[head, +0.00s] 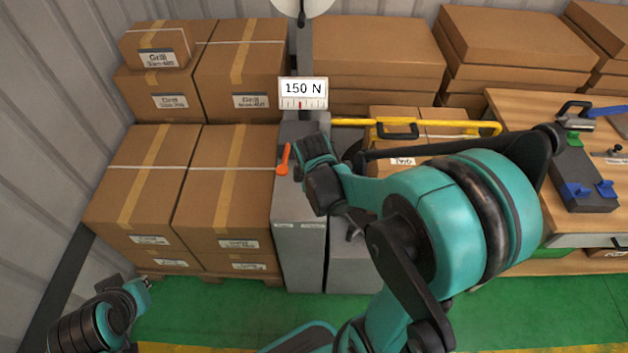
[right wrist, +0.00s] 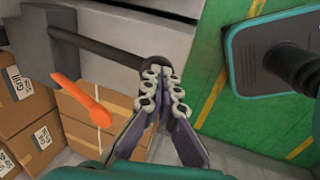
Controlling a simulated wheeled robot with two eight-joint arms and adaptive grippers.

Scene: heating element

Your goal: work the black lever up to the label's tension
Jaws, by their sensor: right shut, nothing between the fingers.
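The label (head: 303,92) reads 150 N above a scale with a red mark; it stands over the grey machine (head: 299,256). In the right wrist view the black lever (right wrist: 98,49) is a dark bar coming out of the grey housing. My right gripper (right wrist: 164,88) is shut and empty, its fingertips at the lever's free end. They overlap the lever in the picture; I cannot tell whether they touch. In the head view my right arm hides most of the lever area. My left arm shows at the lower left; its fingers cannot be made out.
An orange handle (head: 283,159) sits on the machine's left side and shows in the right wrist view (right wrist: 83,97). Stacked cartons (head: 232,190) stand close on the left. A yellow rail (head: 450,124) runs behind my right arm. A workbench (head: 520,110) stands right. Green floor lies in front.

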